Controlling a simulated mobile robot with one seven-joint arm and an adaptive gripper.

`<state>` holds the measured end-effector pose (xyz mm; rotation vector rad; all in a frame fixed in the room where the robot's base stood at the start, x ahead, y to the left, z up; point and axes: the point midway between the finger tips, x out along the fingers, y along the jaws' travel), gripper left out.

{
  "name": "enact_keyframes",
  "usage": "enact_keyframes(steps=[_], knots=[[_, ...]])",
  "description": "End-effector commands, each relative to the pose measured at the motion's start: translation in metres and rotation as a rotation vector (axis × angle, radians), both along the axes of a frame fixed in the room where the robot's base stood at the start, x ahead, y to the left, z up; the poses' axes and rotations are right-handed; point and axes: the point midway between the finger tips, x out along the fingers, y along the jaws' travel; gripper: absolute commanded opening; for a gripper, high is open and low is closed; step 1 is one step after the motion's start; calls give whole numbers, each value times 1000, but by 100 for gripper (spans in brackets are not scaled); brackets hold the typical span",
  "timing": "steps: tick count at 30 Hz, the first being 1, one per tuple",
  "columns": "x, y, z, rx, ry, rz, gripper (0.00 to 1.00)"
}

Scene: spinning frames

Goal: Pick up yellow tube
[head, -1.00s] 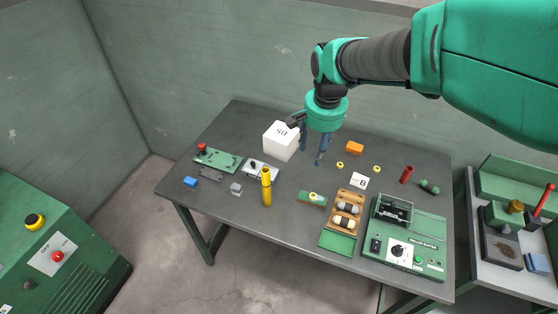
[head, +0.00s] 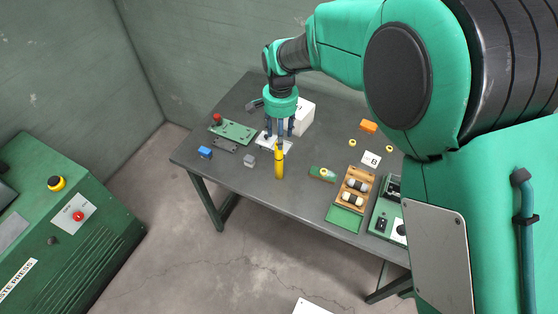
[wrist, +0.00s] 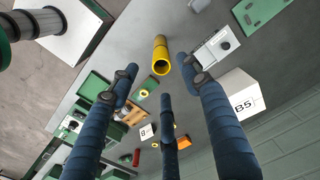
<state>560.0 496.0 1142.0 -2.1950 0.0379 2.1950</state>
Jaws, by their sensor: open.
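The yellow tube (head: 279,163) stands upright on the grey table near its front edge in the head view. In the wrist view the yellow tube (wrist: 161,56) shows its open round end towards the camera, beyond the fingertips. My gripper (head: 280,132) has blue fingers pointing down, just behind and above the tube in the head view. In the wrist view my gripper (wrist: 158,80) has its fingers spread apart with nothing between them.
A white box (head: 304,118) marked B5 stands behind the gripper. A white switch plate (wrist: 216,48) and a grey block (head: 249,160) lie close to the tube. A green board (head: 235,132) is to the left; a wooden tray (head: 357,183) is to the right.

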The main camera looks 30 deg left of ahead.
Motion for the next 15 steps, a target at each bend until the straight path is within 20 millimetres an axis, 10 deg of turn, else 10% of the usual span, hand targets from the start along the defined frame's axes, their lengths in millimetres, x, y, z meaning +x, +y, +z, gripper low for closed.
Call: enact_keyframes(steps=[15], knots=[[0, 0, -54, -2, 2, 0, 47]])
